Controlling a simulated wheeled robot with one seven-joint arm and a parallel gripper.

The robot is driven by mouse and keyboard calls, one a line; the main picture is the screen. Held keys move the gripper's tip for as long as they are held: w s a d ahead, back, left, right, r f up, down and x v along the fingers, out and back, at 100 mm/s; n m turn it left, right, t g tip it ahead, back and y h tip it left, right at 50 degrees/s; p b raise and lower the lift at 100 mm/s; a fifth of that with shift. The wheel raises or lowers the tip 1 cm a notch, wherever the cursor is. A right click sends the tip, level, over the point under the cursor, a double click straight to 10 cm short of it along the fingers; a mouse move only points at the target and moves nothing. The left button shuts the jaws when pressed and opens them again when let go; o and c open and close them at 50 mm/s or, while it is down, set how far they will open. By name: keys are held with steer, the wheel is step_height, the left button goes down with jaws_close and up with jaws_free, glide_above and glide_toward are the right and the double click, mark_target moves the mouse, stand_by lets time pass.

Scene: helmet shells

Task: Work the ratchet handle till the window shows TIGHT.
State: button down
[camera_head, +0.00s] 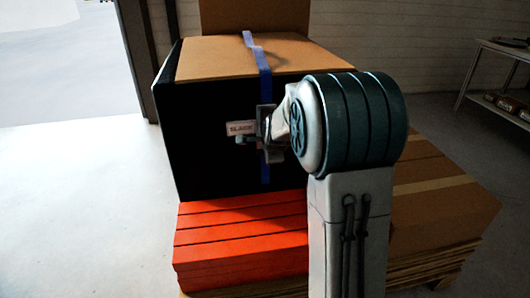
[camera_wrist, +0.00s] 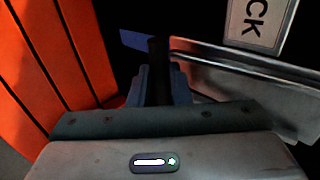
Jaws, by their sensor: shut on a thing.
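The ratchet's window (camera_head: 242,128) is a white label on the front of a dark box; it appears to read SLACK, and the letters CK show on the label in the wrist view (camera_wrist: 259,22). A blue strap (camera_head: 262,58) runs over the box top and down its front, through the ratchet. My gripper (camera_head: 268,137) is at the ratchet, just right of the window. In the wrist view my gripper (camera_wrist: 160,82) has its fingers closed on the dark handle (camera_wrist: 158,48). Grey metal of the ratchet frame (camera_wrist: 235,80) lies to the right. Much of the ratchet is hidden.
The dark box (camera_head: 210,160) has a cardboard top (camera_head: 215,60). Orange slatted stock (camera_head: 235,235) lies below it, with a cardboard box (camera_head: 440,200) at right. A shelf table (camera_head: 500,85) stands far right. Floor at left is clear.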

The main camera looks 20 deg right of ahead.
steer(key=shift+f, duration=0.1)
steer(key=c, duration=1.3)
jaws_free()
steer(key=shift+p+v, duration=2.05)
steer(key=shift+v, duration=4.85)
